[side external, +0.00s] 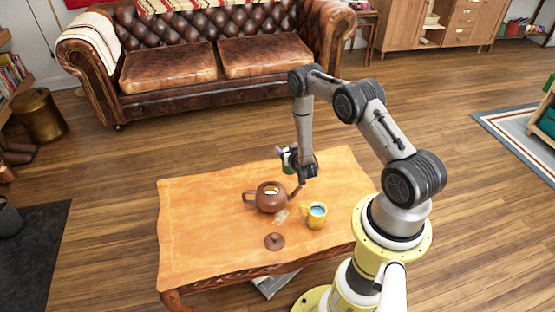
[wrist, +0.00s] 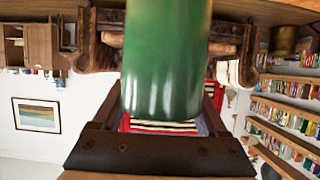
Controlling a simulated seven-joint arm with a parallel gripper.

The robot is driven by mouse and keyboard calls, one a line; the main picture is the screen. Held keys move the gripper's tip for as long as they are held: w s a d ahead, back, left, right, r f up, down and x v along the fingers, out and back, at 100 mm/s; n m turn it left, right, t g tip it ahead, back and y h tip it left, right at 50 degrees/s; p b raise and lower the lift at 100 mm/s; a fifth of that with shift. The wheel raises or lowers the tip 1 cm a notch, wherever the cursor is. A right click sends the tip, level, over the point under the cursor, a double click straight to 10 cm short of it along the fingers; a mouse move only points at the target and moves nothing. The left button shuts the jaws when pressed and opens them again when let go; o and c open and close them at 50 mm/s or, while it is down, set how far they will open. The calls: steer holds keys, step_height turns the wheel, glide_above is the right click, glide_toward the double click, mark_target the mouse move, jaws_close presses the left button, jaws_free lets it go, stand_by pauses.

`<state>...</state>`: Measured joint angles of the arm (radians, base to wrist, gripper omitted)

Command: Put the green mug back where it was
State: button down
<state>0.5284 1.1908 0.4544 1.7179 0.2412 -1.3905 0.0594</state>
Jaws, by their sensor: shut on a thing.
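The green mug (wrist: 165,60) fills the middle of the wrist view, between the two fingers of my gripper (wrist: 163,95). My gripper is shut on it. In the side view my gripper (side external: 295,160) is over the far part of the wooden table (side external: 200,235), behind the teapot. The mug shows there only as a small green and white patch (side external: 288,161), mostly hidden by the gripper. I cannot tell whether its base touches the table or is just above it.
A brown teapot (side external: 270,196) stands mid-table, its spout pointing toward my gripper. A yellow mug (side external: 316,214) with bluish contents is nearer the front right. A brown lid (side external: 275,241) lies in front. The left part of the table is clear. A leather sofa (side external: 215,65) stands behind.

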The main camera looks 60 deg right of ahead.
steer(key=shift+w+d+f, duration=0.95)
steer(key=shift+w+f, duration=0.35)
steer(key=shift+f, duration=0.5)
steer(key=shift+w+d+f, duration=0.9)
steer(key=shift+w+f, duration=0.4)
steer(key=shift+f, duration=0.55)
steer(key=shift+w+d+f, duration=0.95)
steer(key=shift+w+f, duration=0.35)
steer(key=shift+f, duration=0.5)
steer(key=shift+f, duration=0.1)
jaws_free()
steer(key=shift+f, duration=0.15)
